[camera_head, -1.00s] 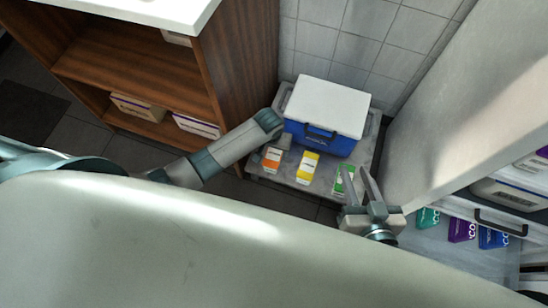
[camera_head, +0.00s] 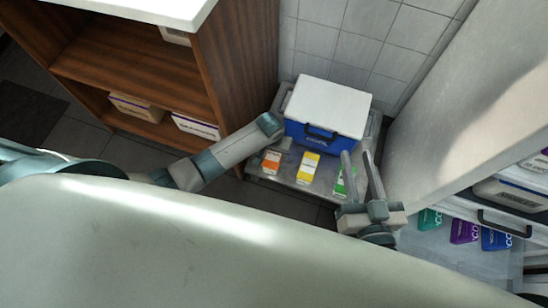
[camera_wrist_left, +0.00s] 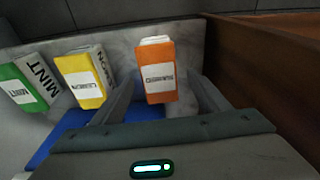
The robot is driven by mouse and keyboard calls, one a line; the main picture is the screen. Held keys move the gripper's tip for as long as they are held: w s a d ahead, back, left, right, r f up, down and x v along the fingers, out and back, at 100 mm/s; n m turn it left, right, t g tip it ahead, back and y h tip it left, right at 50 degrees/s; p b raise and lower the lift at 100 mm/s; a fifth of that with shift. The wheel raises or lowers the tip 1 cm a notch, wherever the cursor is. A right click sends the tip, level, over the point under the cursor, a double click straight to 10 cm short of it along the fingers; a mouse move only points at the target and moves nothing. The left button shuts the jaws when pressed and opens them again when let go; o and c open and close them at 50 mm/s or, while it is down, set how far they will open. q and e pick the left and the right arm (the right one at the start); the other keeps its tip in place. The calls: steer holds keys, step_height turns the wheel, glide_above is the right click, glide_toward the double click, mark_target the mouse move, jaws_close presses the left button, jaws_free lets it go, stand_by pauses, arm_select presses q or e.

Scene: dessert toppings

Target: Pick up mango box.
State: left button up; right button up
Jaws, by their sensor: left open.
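The mango box is the orange carton with a white label (camera_head: 271,161), standing at the left of a row on the low grey shelf (camera_head: 322,183). In the left wrist view the orange box (camera_wrist_left: 159,75) is upright, between the spread fingers of my left gripper (camera_wrist_left: 162,82). The left gripper is open; I cannot tell whether either finger touches the box. In the head view the left gripper (camera_head: 283,143) is partly hidden by its own wrist, just behind the box.
A yellow lemon box (camera_head: 308,167) and a green mint box (camera_head: 341,187) stand to the right in the row. A blue cooler with a white lid (camera_head: 328,105) stands close behind. A wooden cabinet (camera_head: 240,60) is on the left, and a white wall panel (camera_head: 450,110) on the right.

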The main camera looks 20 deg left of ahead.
mark_target(274, 154)
arm_select(q)
steer(key=f, duration=0.1)
steer(key=f+b, duration=0.1)
steer(key=f, duration=0.1)
steer(key=shift+w+f+b, duration=0.3)
steer(key=shift+f+b, duration=0.05)
steer(key=shift+f, duration=0.05)
steer(key=shift+d+f, duration=0.1)
steer(key=shift+f, duration=0.1)
arm_select(e)
step_height(274, 154, up, 7)
steer(key=s+a+t+y, duration=0.1)
steer(key=t, duration=0.3)
steer(key=shift+y, duration=0.4)
steer(key=shift+r, duration=0.1)
arm_select(q)
steer(key=c, duration=1.4)
